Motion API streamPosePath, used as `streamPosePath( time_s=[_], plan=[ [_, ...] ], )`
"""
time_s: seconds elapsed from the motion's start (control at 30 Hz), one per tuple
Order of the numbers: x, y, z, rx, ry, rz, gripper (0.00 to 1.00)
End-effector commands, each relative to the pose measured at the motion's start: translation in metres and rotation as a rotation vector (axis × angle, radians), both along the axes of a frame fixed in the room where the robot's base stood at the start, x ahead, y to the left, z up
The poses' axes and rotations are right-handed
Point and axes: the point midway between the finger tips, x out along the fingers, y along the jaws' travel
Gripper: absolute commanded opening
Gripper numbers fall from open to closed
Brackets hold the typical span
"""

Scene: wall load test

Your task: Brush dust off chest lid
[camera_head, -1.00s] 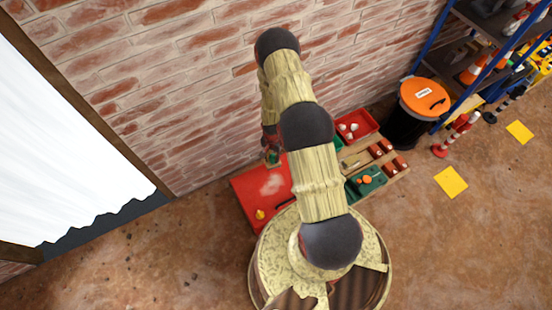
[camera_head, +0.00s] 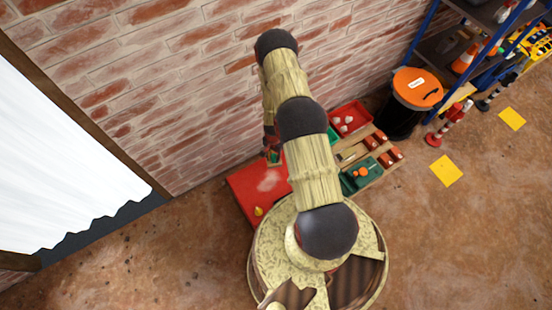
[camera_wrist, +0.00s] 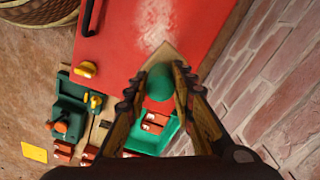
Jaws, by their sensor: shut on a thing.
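The chest's red lid (camera_head: 243,188) lies by the brick wall, left of my arm in the head view, and fills the top of the wrist view (camera_wrist: 125,55). A pale dust patch (camera_head: 269,180) lies on it and shows at the top of the wrist view (camera_wrist: 157,22). My gripper (camera_wrist: 166,84) is shut on a brush with a round green handle (camera_wrist: 159,82) and a tan, pointed bristle end (camera_wrist: 166,55). The bristle end overlaps the patch's near edge in the wrist view; I cannot tell if they touch. In the head view my gripper (camera_head: 271,153) is small, at the lid's wall-side edge.
A red bin with white pieces (camera_head: 347,118), a green tray (camera_head: 358,176) and small red blocks (camera_head: 385,160) stand right of the chest. Further right are a black bin with an orange lid (camera_head: 417,88) and a blue shelf (camera_head: 430,35). Floor at lower left is clear.

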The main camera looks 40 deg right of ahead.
Motion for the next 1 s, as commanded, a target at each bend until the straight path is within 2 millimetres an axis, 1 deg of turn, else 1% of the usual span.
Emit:
streamPosePath(
  time_s=[0.23, 0.4, 0.67, 1.0],
  plan=[
    [-0.005, -0.003, -0.006, -0.001, 0.000, -0.022, 0.04],
    [-0.013, -0.007, -0.015, -0.001, 0.000, -0.054, 0.04],
    [-0.015, -0.009, -0.023, -0.001, -0.001, -0.067, 0.04],
    [-0.015, -0.011, -0.052, 0.000, 0.000, -0.071, 0.04]
  ],
)
